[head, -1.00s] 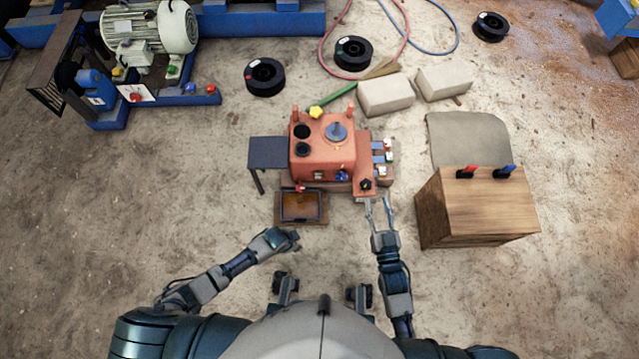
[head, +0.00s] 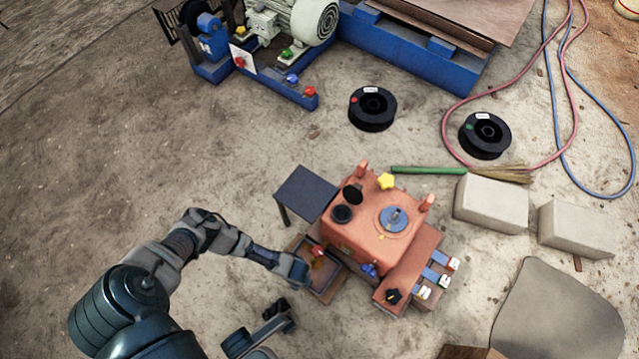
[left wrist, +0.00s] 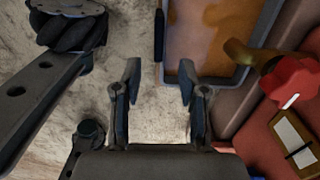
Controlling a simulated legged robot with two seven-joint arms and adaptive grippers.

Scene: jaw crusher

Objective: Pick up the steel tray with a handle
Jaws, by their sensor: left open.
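The steel tray (head: 335,285) sits low beside the orange crusher (head: 375,228), on the crusher's lower-left side, partly hidden by my left gripper (head: 300,272). In the left wrist view the tray (left wrist: 215,82) is a grey-rimmed shallow pan with a brown-orange inside. A dark upright bar, seemingly its handle (left wrist: 159,36), stands at its left rim. My left gripper (left wrist: 158,88) is open and empty, its fingers apart over bare floor, with the handle just beyond and between the fingertips.
A red star knob (left wrist: 292,82) on a brass stem juts out right of the tray. A dark side table (head: 306,192) stands left of the crusher. Pale blocks (head: 491,205) and black spools (head: 372,108) lie farther off. The floor at left is clear.

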